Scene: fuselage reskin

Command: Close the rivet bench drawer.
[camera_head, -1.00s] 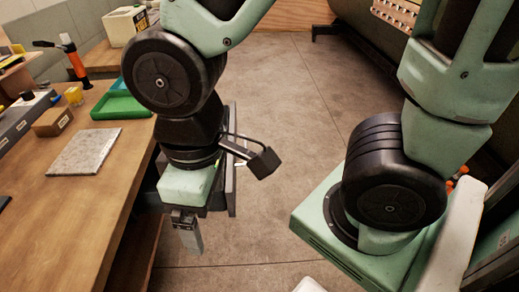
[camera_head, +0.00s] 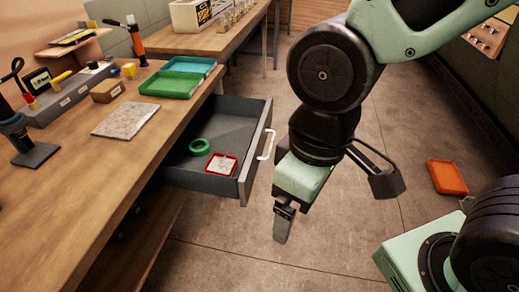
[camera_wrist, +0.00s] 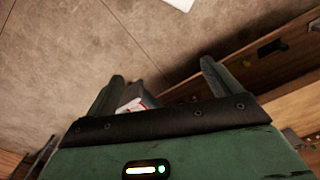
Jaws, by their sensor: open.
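The rivet bench drawer (camera_head: 258,165) stands pulled out from the right side of the wooden bench in the head view. It is grey, with a pale bar handle (camera_head: 267,144) on its front. Inside lie a green ring (camera_head: 200,146) and a small red tray (camera_head: 221,165) with light contents. My gripper (camera_head: 282,230) points down just right of the drawer front, apart from the handle in the picture. In the wrist view its two fingers (camera_wrist: 163,88) are spread. A grey shape with a white and red patch shows between and behind them; I cannot tell exactly what it is.
The bench top (camera_head: 90,185) holds a grey slab (camera_head: 125,120), green and blue trays (camera_head: 170,84), a small brown box (camera_head: 107,91) and tools. An orange tray (camera_head: 447,177) lies on the floor at right.

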